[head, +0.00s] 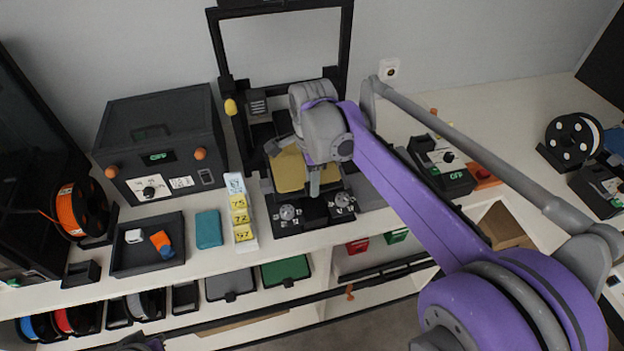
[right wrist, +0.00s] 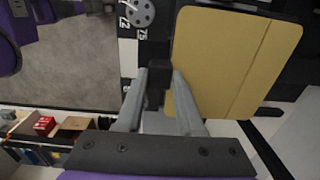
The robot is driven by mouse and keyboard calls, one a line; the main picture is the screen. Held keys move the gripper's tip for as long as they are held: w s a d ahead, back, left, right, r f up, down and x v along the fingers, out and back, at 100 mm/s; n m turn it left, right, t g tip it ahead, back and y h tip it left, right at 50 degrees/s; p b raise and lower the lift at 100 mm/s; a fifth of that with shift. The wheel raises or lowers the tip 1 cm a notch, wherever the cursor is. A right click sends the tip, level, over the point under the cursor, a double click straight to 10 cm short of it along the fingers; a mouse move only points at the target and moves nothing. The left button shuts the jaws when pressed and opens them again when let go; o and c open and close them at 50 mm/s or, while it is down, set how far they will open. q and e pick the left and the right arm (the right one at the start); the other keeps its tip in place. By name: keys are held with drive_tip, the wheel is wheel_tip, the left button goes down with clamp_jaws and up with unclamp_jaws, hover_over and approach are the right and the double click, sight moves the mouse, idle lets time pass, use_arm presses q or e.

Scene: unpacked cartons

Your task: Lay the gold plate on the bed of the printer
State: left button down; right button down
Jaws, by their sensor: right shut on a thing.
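The gold plate (head: 288,172) is over the bed area of the black printer (head: 345,55), slightly turned relative to the printer's frame. In the right wrist view the plate (right wrist: 240,60) is a flat gold sheet with rounded corners and a crease-like line. My right gripper (head: 314,188) points down at the plate's front right part. In the wrist view its fingers (right wrist: 160,90) are closed on a small dark part beside the plate's edge. My arm hides part of the printer and bed. I cannot tell whether the plate touches the bed.
The printer's front has two knobs (head: 288,212). A strip of yellow number labels (head: 241,215), a teal box (head: 208,229) and a dark tray (head: 148,262) stand left of it. A dark box-shaped machine (head: 160,130) is behind them. Clear worktop lies at the back right.

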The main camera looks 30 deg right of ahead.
drive_tip(key=shift+f+b, duration=0.55)
drive_tip(key=shift+f, duration=0.55)
drive_tip(key=shift+c, duration=2.2)
unclamp_jaws()
drive_tip(key=shift+r, duration=0.1)
drive_tip(key=shift+r+p, duration=0.9)
drive_tip(key=shift+r, duration=0.65)
wheel_tip(320, 180, up, 11)
